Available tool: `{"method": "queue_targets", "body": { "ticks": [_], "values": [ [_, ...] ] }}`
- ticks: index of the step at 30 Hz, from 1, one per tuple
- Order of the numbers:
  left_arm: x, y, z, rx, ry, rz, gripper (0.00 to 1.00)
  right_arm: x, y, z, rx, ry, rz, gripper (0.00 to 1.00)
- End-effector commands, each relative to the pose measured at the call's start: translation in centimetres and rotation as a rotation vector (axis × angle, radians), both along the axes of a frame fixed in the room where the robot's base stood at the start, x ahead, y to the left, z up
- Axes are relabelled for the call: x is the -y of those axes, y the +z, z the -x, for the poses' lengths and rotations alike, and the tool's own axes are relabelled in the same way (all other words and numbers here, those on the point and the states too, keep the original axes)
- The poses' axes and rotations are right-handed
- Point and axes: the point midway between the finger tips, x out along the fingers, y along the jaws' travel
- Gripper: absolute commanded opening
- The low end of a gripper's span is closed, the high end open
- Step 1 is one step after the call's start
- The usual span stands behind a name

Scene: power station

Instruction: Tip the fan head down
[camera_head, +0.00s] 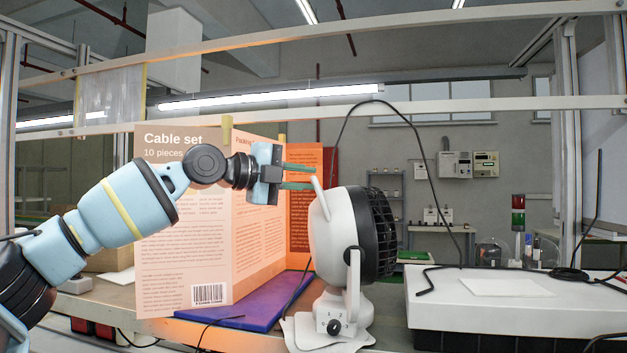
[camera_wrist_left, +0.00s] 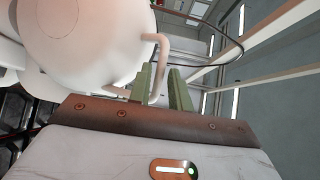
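The white fan head (camera_head: 332,228) with its black grille (camera_head: 381,232) faces right on a white stand (camera_head: 334,318), roughly upright. A thin white handle (camera_head: 320,198) sticks up from the rear of the head. My left gripper (camera_head: 311,178) is at the handle's top, its two green fingers pointing right. In the left wrist view, the fingers (camera_wrist_left: 160,69) stand apart. The handle (camera_wrist_left: 163,58) shows between them there, with a gap at least on the right side; contact is unclear. The fan's round white rear (camera_wrist_left: 85,40) fills the upper left. My right gripper is not in view.
A tall cable set box (camera_head: 182,220) stands open left of the fan, behind my left arm. A purple flat item (camera_head: 245,312) lies beside the fan's base. A black cable (camera_head: 427,170) arches behind the fan. A white bench (camera_head: 520,300) is at right.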

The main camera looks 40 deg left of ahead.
Motion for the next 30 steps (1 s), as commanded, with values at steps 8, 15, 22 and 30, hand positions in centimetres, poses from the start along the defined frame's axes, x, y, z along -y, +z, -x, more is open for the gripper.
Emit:
{"method": "queue_targets", "body": {
  "ticks": [8,15,22,30],
  "values": [
    [0.7,-0.2,-2.3,-0.001,0.000,0.001,0.20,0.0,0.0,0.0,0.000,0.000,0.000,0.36],
    [0.7,-0.3,-2.6,0.000,0.001,0.001,0.20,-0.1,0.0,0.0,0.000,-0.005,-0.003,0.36],
    [0.7,-0.2,-2.6,0.000,0.001,0.001,0.03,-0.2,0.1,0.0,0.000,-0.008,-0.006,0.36],
    [0.7,-0.2,-2.6,0.000,0.001,0.001,0.00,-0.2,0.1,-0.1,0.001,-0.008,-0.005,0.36]
  ]
}}
